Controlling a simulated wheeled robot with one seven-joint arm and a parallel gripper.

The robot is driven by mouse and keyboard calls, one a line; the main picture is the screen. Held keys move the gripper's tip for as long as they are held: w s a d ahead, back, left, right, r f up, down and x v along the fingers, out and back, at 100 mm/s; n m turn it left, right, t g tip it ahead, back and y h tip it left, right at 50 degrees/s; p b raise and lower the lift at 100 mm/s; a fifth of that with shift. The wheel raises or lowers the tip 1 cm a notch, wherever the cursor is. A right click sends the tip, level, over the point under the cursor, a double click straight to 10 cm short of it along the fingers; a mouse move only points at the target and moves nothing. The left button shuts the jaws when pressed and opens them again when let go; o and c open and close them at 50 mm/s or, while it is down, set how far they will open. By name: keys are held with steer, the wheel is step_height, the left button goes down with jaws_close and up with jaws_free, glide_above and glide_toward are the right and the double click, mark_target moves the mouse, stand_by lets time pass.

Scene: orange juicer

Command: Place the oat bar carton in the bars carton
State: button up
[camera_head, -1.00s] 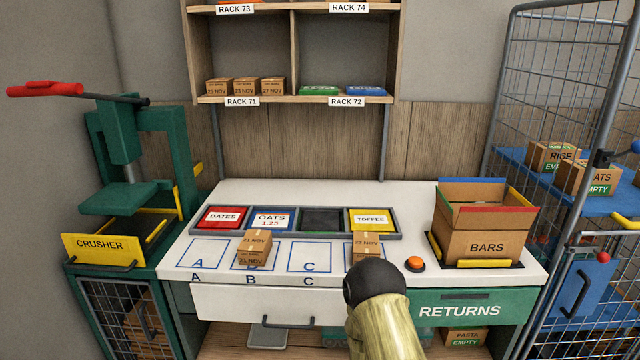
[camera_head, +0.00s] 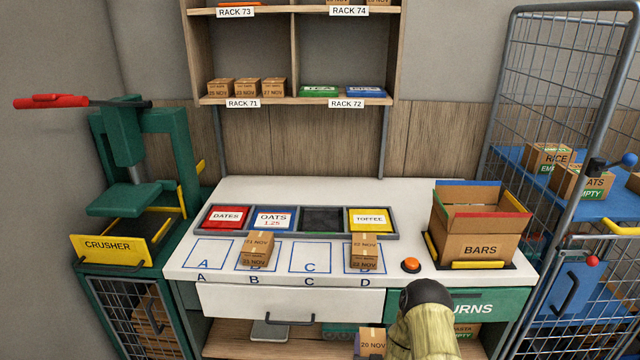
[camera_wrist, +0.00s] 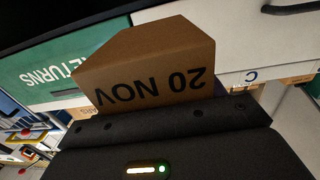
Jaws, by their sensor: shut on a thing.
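A small brown carton reading "20 NOV" (camera_wrist: 150,60) is held in my gripper (camera_wrist: 160,112), upside down in the wrist view. It also shows at the bottom edge of the head view (camera_head: 371,343), beside my arm and in front of the bench. No product name on it is visible, so I cannot tell whether it is the oat bar carton. The bars carton (camera_head: 481,247) stands open-topped at the bench's right end, its inside floor hidden. My gripper's fingers are hidden in the head view.
Small cartons stand on marked squares B (camera_head: 257,252) and D (camera_head: 364,253); squares A and C are clear. A tray (camera_head: 322,219) has dates, oats and toffee labels. An orange button (camera_head: 410,265) is near the bars carton. A crusher (camera_head: 120,240) stands left, a wire cage (camera_head: 560,100) right.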

mark_target(376, 340)
steer(key=shift+w+d+r+n+y+p, duration=0.15)
steer(key=shift+r+y+p, duration=0.1)
steer(key=shift+r+p, duration=0.3)
steer(key=shift+w+a+r+n+y+p, duration=0.15)
steer(key=shift+r+y+p, duration=0.1)
steer(key=shift+r+p, duration=0.3)
steer(key=r+p, duration=0.3)
steer(key=shift+w+d+y, duration=0.3)
steer(key=shift+d, duration=0.05)
steer(key=shift+w+d+r, duration=0.2)
steer(key=shift+r, duration=0.2)
steer(key=shift+a, duration=0.25)
steer(key=shift+s+d+f, duration=0.2)
steer(key=shift+s+f, duration=0.1)
steer(key=s+f, duration=0.2)
steer(key=s, duration=0.6)
steer(key=shift+s+f, duration=0.25)
steer(key=shift+f, duration=0.1)
steer(key=shift+w, duration=0.15)
